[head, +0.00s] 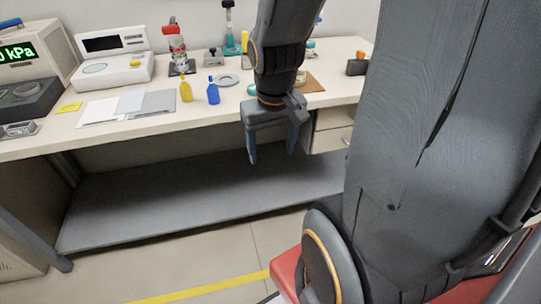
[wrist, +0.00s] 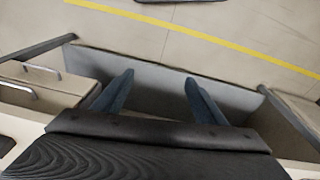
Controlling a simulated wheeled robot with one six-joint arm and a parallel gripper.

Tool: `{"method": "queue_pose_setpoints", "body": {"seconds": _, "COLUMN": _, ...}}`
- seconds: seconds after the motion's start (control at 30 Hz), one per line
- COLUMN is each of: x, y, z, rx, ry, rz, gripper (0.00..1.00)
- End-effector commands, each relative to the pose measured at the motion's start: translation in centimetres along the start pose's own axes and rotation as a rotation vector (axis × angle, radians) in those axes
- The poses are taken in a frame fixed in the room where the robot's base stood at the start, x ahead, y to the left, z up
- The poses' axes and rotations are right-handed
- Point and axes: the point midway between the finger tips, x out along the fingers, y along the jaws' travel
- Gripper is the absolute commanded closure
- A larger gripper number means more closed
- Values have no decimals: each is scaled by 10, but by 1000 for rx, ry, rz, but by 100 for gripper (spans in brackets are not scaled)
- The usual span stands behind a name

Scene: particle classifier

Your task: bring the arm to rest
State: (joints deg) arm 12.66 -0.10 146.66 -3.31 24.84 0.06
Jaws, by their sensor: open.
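My gripper (head: 271,154) hangs pointing down in front of the bench's front edge in the head view. Its two blue-grey fingers are apart with nothing between them. The wrist view also shows my gripper (wrist: 158,92) open and empty, with the grey lower shelf (wrist: 150,85) and the floor beyond the fingers. My arm comes down from the top of the head view, and another large part of it fills the right side.
The bench top (head: 50,145) holds a yellow bottle (head: 186,91), a blue bottle (head: 213,92), a white scale (head: 112,70) and flat sheets (head: 128,106). Drawers (head: 333,128) sit under the bench at right. A lower shelf (head: 180,200) lies beneath. The floor with a yellow line (head: 200,287) is clear.

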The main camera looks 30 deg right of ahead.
Motion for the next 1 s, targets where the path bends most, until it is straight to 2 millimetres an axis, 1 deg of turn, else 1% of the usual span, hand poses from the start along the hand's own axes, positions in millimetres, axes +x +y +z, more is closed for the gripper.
{"method": "queue_pose_setpoints", "body": {"seconds": 0.03, "x": -8, "y": -7, "z": 11, "rx": -1, "ry": -40, "rz": -9, "gripper": 35}}
{"method": "queue_pose_setpoints", "body": {"seconds": 0.1, "x": -16, "y": -14, "z": 25, "rx": 1, "ry": -92, "rz": -18, "gripper": 35}}
{"method": "queue_pose_setpoints", "body": {"seconds": 0.23, "x": -24, "y": -20, "z": 40, "rx": 2, "ry": -144, "rz": -28, "gripper": 35}}
{"method": "queue_pose_setpoints", "body": {"seconds": 0.57, "x": -26, "y": -22, "z": 42, "rx": -1, "ry": -152, "rz": -30, "gripper": 35}}
{"method": "queue_pose_setpoints", "body": {"seconds": 0.67, "x": -34, "y": -31, "z": 43, "rx": -32, "ry": -153, "rz": -33, "gripper": 35}}
{"method": "queue_pose_setpoints", "body": {"seconds": 0.83, "x": -52, "y": -57, "z": 46, "rx": -114, "ry": -151, "rz": -43, "gripper": 35}}
{"method": "queue_pose_setpoints", "body": {"seconds": 0.9, "x": -57, "y": -66, "z": 47, "rx": -139, "ry": -149, "rz": -46, "gripper": 35}}
{"method": "queue_pose_setpoints", "body": {"seconds": 1.0, "x": -59, "y": -72, "z": 48, "rx": -160, "ry": -147, "rz": -48, "gripper": 35}}
